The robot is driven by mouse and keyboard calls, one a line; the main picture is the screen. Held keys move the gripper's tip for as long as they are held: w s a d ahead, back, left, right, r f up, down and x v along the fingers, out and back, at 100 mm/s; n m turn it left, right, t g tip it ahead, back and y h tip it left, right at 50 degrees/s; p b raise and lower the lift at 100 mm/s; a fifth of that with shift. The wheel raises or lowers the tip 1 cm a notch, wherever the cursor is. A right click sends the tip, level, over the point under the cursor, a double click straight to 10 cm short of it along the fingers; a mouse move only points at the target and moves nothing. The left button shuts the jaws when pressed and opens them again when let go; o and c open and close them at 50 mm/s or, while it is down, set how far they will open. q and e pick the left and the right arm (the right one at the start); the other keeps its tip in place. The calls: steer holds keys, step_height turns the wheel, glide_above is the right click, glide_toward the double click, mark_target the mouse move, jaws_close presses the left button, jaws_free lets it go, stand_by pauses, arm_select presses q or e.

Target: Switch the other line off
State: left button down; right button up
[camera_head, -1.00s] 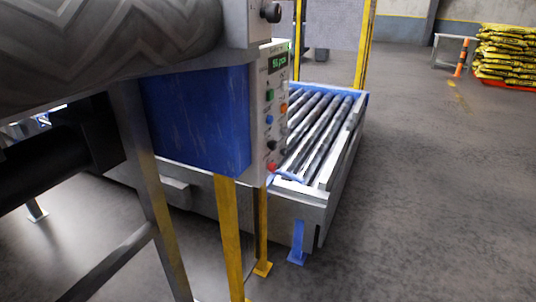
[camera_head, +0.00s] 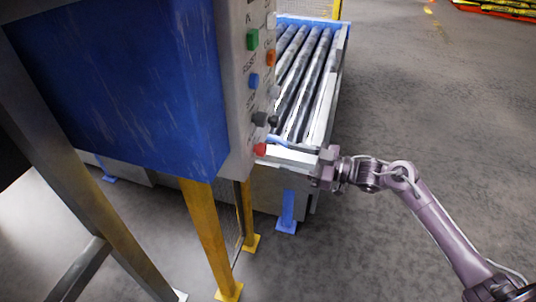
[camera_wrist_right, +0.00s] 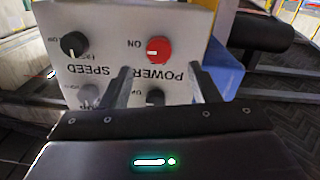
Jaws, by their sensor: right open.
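The control panel (camera_head: 244,70) is a pale box side on a blue cabinet, with a green button (camera_head: 252,39), a blue button (camera_head: 253,81), a black knob (camera_head: 260,119) and a red knob (camera_head: 260,150) at the bottom. In the right wrist view the panel is upside down. There the red knob (camera_wrist_right: 158,50) sits by the words POWER and ON, beside a black knob (camera_wrist_right: 74,44) by SPEED. My right gripper (camera_head: 322,168) is open and empty, right of the panel. Its fingers (camera_wrist_right: 158,78) point at the panel around the red knob's line, apart from the knob. My left gripper is out of view.
A roller conveyor (camera_head: 334,90) runs away behind the panel. A yellow post (camera_head: 206,230) stands below the cabinet and a grey metal leg (camera_head: 85,200) at the left.

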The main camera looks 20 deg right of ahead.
mark_target(261, 149)
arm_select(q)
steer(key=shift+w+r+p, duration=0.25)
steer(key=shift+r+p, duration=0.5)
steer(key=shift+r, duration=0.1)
arm_select(e)
steer(key=x, duration=0.7)
steer(key=shift+w, duration=0.2)
steer(key=shift+c, duration=0.2)
steer(key=c, duration=0.9)
arm_select(q)
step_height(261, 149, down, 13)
steer(key=b, duration=1.3)
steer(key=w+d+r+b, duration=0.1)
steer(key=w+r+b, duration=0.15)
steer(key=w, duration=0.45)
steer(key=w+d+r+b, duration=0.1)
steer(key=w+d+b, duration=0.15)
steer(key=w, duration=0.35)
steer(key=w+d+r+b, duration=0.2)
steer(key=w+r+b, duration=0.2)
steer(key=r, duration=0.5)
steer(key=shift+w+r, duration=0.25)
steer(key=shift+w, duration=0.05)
arm_select(e)
steer(key=shift+n+y, duration=0.4)
steer(key=shift+n, duration=8.9)
